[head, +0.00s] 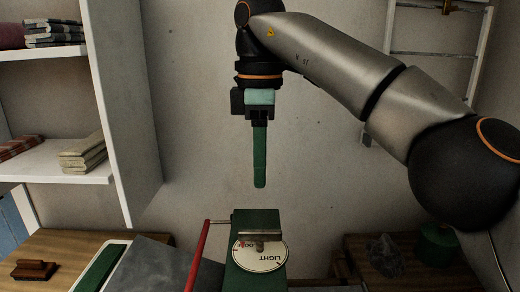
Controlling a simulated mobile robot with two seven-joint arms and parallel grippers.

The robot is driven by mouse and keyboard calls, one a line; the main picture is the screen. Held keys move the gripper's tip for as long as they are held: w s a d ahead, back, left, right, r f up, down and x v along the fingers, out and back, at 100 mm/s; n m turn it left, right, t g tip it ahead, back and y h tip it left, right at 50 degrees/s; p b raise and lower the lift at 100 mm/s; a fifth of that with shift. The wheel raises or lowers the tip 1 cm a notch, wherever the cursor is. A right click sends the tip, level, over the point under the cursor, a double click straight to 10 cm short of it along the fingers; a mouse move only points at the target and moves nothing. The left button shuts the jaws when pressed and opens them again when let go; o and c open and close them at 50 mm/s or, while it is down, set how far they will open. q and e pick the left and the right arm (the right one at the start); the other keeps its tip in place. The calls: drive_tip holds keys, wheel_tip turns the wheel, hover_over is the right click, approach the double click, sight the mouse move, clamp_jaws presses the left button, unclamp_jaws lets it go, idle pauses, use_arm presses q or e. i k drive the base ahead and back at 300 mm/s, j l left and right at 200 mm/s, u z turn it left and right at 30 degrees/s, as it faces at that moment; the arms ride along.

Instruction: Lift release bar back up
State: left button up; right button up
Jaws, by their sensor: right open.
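A green wringer-like device (242,279) stands at the bottom middle of the head view. A red bar (199,256) runs along its left side, slanting down out of the bottom edge; this looks like the release bar. A round white dial (258,262) with lettering, "LIGHT" among it, and a metal handle (258,236) sit on top of the device. My right gripper (260,184) points straight down above the device, clear of it. Its green fingers are seen edge-on, overlapping, with nothing visible held. My left gripper is not in view.
Grey stone (160,268) lies left of the device, beside a white-rimmed green tray (103,266). A brown brush (34,269) rests on the wooden top. Shelves with folded cloths (84,153) stand at left. A dark green object (437,242) stands at right.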

sight(190, 285)
drive_tip(key=k+j, duration=0.3)
drive_tip(key=k, duration=0.15)
drive_tip(key=k+j, duration=0.3)
drive_tip(key=k, duration=0.2)
